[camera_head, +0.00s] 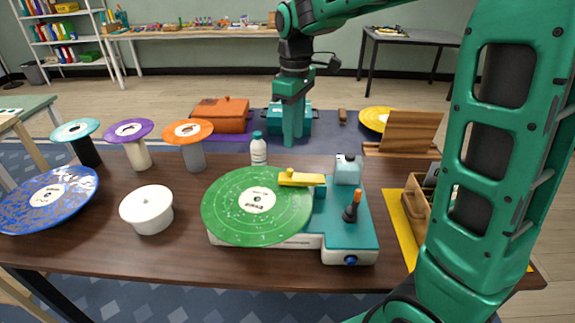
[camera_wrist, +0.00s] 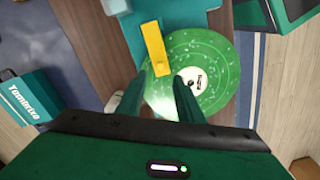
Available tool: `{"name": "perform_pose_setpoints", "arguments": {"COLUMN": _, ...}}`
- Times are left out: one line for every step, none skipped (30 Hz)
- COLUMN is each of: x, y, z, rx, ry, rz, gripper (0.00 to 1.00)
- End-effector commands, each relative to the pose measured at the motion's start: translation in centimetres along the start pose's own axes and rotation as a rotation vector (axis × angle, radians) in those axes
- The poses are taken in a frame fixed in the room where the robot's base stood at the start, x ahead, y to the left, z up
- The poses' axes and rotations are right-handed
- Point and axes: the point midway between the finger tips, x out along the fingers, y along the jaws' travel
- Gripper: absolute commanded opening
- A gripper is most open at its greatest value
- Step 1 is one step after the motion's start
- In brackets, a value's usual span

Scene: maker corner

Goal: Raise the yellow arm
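The yellow arm (camera_head: 303,179) lies about level over the right edge of the green record (camera_head: 245,215), on the teal and white record player (camera_head: 345,228). In the wrist view, the yellow arm (camera_wrist: 154,48) points toward the gap between my fingertips, over the green record (camera_wrist: 215,60). My gripper (camera_head: 291,142) points down above the far side of the table, behind the record player in the head view. In the wrist view, my gripper (camera_wrist: 161,78) has its two fingers apart with nothing between them. I cannot tell their height above the arm.
A white bottle (camera_head: 258,150) stands behind the record. A pale clear bottle (camera_head: 348,169) and a dark orange-tipped brush (camera_head: 352,206) stand on the player's right side. A wooden box (camera_head: 415,205) is at right.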

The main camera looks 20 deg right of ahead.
Motion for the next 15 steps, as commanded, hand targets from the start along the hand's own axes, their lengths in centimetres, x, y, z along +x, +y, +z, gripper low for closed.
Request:
{"name": "perform_pose_setpoints", "arguments": {"x": 0.1, "y": -0.1, "z": -0.6, "rx": -0.019, "ry": 0.0, "rz": 0.0, "gripper": 0.34}}
{"name": "perform_pose_setpoints", "arguments": {"x": 0.1, "y": -0.1, "z": -0.8, "rx": -0.027, "ry": 0.0, "rz": 0.0, "gripper": 0.34}}
{"name": "perform_pose_setpoints", "arguments": {"x": 0.3, "y": -0.2, "z": -0.9, "rx": -0.033, "ry": 0.0, "rz": 0.0, "gripper": 0.34}}
{"name": "perform_pose_setpoints", "arguments": {"x": 0.4, "y": -0.2, "z": -1.0, "rx": -0.036, "ry": 0.0, "rz": 0.0, "gripper": 0.34}}
{"name": "perform_pose_setpoints", "arguments": {"x": 0.7, "y": -0.2, "z": -1.0, "rx": -0.037, "ry": -0.001, "rz": 0.0, "gripper": 0.34}}
{"name": "perform_pose_setpoints", "arguments": {"x": 1.1, "y": -0.2, "z": -1.0, "rx": -0.037, "ry": -0.002, "rz": -0.001, "gripper": 0.34}}
{"name": "perform_pose_setpoints", "arguments": {"x": 1.5, "y": -0.3, "z": -1.0, "rx": -0.036, "ry": -0.003, "rz": -0.002, "gripper": 0.34}}
{"name": "perform_pose_setpoints", "arguments": {"x": 1.9, "y": -0.3, "z": -1.0, "rx": -0.036, "ry": -0.003, "rz": -0.002, "gripper": 0.34}}
{"name": "perform_pose_setpoints", "arguments": {"x": 2.5, "y": -0.3, "z": -1.0, "rx": -0.036, "ry": -0.003, "rz": -0.002, "gripper": 0.34}}
{"name": "perform_pose_setpoints", "arguments": {"x": 3.0, "y": -0.3, "z": -0.9, "rx": -0.036, "ry": -0.004, "rz": -0.002, "gripper": 0.34}}
{"name": "perform_pose_setpoints", "arguments": {"x": 3.5, "y": -0.3, "z": -1.0, "rx": -0.036, "ry": -0.003, "rz": -0.002, "gripper": 0.34}}
{"name": "perform_pose_setpoints", "arguments": {"x": 4.3, "y": -0.3, "z": -0.9, "rx": -0.035, "ry": -0.004, "rz": -0.002, "gripper": 0.34}}
{"name": "perform_pose_setpoints", "arguments": {"x": 4.8, "y": -0.3, "z": -1.0, "rx": -0.035, "ry": -0.003, "rz": -0.001, "gripper": 0.34}}
{"name": "perform_pose_setpoints", "arguments": {"x": 5.4, "y": -0.3, "z": -0.9, "rx": -0.035, "ry": -0.004, "rz": -0.002, "gripper": 0.34}}
{"name": "perform_pose_setpoints", "arguments": {"x": 6.1, "y": -0.3, "z": -0.9, "rx": -0.034, "ry": -0.004, "rz": -0.002, "gripper": 0.34}}
